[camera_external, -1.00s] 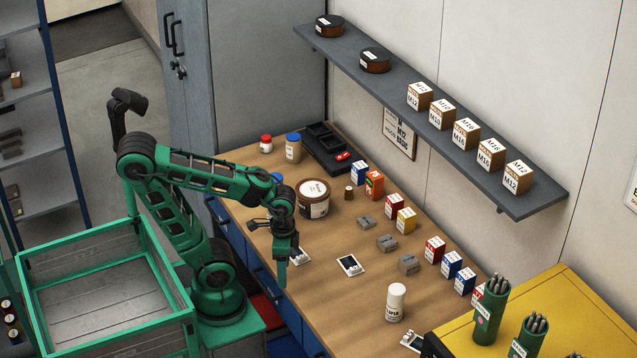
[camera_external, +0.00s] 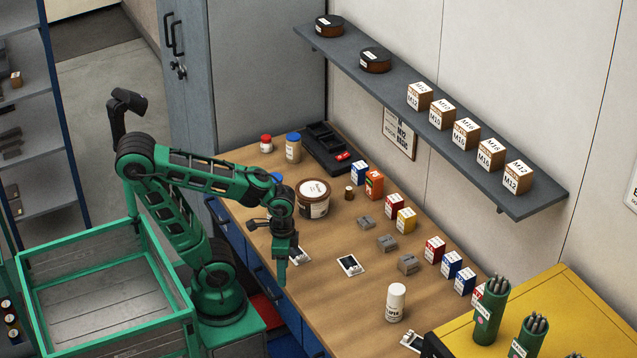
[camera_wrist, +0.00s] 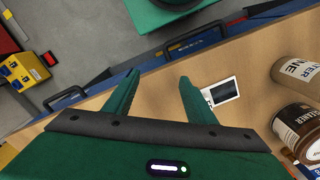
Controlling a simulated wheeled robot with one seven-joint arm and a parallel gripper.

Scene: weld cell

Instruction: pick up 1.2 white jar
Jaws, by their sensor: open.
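A white jar (camera_external: 396,302) with a white lid and dark lettering stands upright on the wooden bench near its front right end. Its lettering is too small to read surely. A smaller white jar with a red lid (camera_external: 266,144) stands at the far left end of the bench. My gripper (camera_external: 282,272) is over the bench's front edge, well left of the white-lidded jar and apart from it. In the wrist view my gripper (camera_wrist: 156,84) has its two fingers spread with nothing between them. I cannot make out either jar in the wrist view.
A brown tub (camera_external: 313,199) stands behind my gripper. White cards (camera_external: 350,265), grey blocks (camera_external: 387,243) and several small boxes (camera_external: 435,249) lie across the bench. Green tubes of rods (camera_external: 490,312) stand on a yellow cabinet at right. A shelf (camera_external: 540,196) overhangs the back.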

